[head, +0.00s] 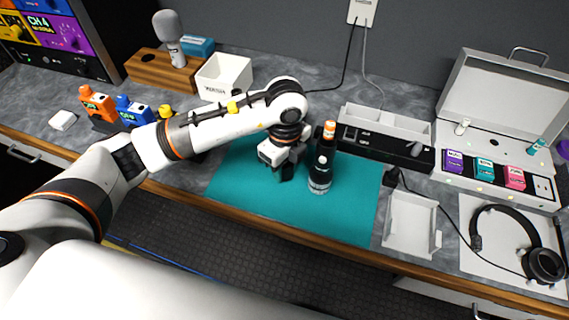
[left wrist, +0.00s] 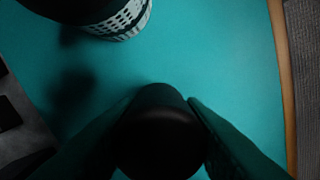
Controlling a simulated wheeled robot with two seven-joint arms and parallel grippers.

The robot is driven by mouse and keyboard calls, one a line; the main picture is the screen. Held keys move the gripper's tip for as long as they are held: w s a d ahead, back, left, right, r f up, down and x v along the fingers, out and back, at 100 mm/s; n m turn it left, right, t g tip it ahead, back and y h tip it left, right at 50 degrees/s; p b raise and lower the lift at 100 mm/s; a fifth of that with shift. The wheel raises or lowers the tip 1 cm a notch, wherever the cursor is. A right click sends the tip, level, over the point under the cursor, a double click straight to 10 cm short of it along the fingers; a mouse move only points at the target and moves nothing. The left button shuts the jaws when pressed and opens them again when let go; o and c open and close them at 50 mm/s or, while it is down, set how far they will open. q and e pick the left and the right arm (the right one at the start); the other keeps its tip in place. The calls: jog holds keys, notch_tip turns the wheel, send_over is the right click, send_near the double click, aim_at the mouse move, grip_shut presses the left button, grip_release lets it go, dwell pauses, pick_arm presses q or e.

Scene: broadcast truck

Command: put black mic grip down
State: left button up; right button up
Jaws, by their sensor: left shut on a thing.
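My left gripper (head: 284,172) is over the teal mat (head: 345,215) and points down. In the left wrist view its fingers are shut on the black mic grip (left wrist: 158,135), a dark round-ended cylinder. In the head view the grip is mostly hidden by the dark fingers, and I cannot tell whether it touches the mat. A black piece with an orange top and a white perforated band (head: 319,183) stands upright on the mat, just right of the gripper. Its band also shows in the left wrist view (left wrist: 125,22). My right gripper is not in view.
A white box (head: 224,76) and a wooden block (head: 160,70) with a grey mic are behind left. A grey organiser (head: 385,122) stands behind the mat. An empty white tray (head: 410,225) and headphones (head: 510,235) are at right. The mat's front right is clear.

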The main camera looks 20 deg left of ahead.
pick_arm(q)
jog(key=shift+f+b, duration=0.3)
jog(key=shift+f, duration=0.15)
jog(key=o, duration=1.1)
jog(key=shift+r, duration=0.15)
jog(key=shift+r+p, duration=0.3)
jog(key=shift+p, duration=0.1)
notch_tip(320, 180, up, 11)
jog(key=shift+w+f+b, duration=0.1)
jog(key=shift+w+b, duration=0.05)
jog(key=shift+b, duration=0.35)
jog(key=shift+r, duration=0.65)
